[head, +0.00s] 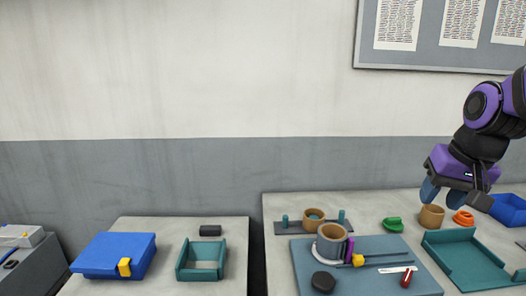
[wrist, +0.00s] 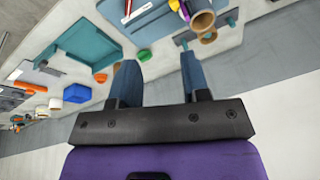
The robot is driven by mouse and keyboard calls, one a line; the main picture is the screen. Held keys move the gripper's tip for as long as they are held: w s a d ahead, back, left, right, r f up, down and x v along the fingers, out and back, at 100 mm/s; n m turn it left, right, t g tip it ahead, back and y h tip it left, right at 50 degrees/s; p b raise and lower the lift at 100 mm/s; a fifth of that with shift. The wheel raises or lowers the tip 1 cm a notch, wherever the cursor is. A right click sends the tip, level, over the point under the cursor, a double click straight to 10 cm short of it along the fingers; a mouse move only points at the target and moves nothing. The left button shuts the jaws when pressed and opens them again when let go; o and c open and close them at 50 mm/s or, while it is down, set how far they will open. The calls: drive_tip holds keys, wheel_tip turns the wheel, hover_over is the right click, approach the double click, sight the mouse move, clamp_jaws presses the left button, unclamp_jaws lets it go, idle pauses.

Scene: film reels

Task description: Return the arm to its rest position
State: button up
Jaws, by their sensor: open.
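My gripper (head: 453,197) hangs above the right part of the right table (head: 380,208) in the head view, with its two blue fingers apart and nothing between them. A tan ring (head: 431,217) stands on the table just below and left of it in that view. In the wrist view my gripper (wrist: 155,75) is open and empty. The tabletop shows beyond the fingers, with a green piece (wrist: 144,55) between them in the picture and a teal tray (wrist: 88,43) to the left.
A blue mat (head: 425,283) bears a tan reel, a black puck and tools. A teal tray (head: 465,263), an orange piece (head: 463,218) and a blue bin (head: 510,208) stand at right. A left table holds a blue box (head: 113,254) and a teal holder (head: 180,262). A gap separates the tables.

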drive_tip(key=s+a+r+n+t, duration=0.1)
drive_tip(key=s+r, duration=0.1)
drive_tip(key=s, duration=0.4)
drive_tip(key=s+a+r+n, duration=0.1)
drive_tip(key=s+r+n, duration=0.1)
drive_tip(key=s, duration=0.4)
drive_tip(key=shift+s+a+r+t+h, duration=0.4)
drive_tip(key=shift+r, duration=0.05)
